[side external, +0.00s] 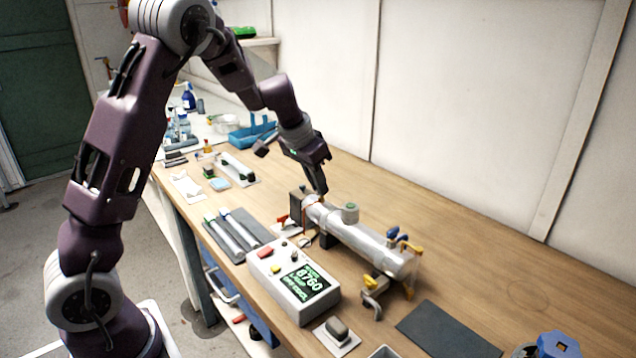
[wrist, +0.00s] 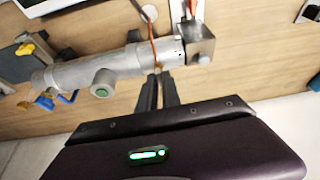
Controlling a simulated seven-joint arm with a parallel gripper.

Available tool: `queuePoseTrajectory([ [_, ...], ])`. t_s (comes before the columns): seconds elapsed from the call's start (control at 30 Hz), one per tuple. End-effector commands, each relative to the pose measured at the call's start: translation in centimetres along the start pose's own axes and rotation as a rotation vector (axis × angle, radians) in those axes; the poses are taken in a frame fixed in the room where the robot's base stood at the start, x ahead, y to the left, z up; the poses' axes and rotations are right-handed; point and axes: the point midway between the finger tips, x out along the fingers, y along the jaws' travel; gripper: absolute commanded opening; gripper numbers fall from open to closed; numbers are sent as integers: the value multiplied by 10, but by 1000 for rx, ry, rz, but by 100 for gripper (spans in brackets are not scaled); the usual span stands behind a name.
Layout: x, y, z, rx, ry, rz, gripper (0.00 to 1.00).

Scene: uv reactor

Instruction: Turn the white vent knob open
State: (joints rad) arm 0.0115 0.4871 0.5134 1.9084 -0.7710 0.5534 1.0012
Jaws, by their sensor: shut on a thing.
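The silver reactor tube (side external: 362,238) lies on the wooden bench, and its upper side carries a green-topped round port (side external: 350,212). In the wrist view the tube (wrist: 85,70) runs leftward from a grey end block (wrist: 199,42), with the green-topped port (wrist: 103,84) in front. My gripper (side external: 321,190) points down at the tube's block end. In the wrist view my gripper (wrist: 158,78) has its dark fingers close together beside an orange cable (wrist: 154,50). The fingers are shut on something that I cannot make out. I cannot clearly identify the white vent knob; the fingers may hide it.
Blue and yellow clamps (side external: 400,240) are at the tube's far end. A white control box (side external: 293,280) with a green display stands in front. Grey tubes (side external: 232,232) lie left of it. A dark mat (side external: 447,330) lies at right. The bench behind the tube is clear.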

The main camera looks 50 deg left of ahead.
Motion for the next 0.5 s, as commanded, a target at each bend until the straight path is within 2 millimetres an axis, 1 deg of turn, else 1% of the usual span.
queuePoseTrajectory([
  [0.17,0,1,0,-72,1,-31,0],
  [0.5,0,4,-1,-341,1,-145,0],
])
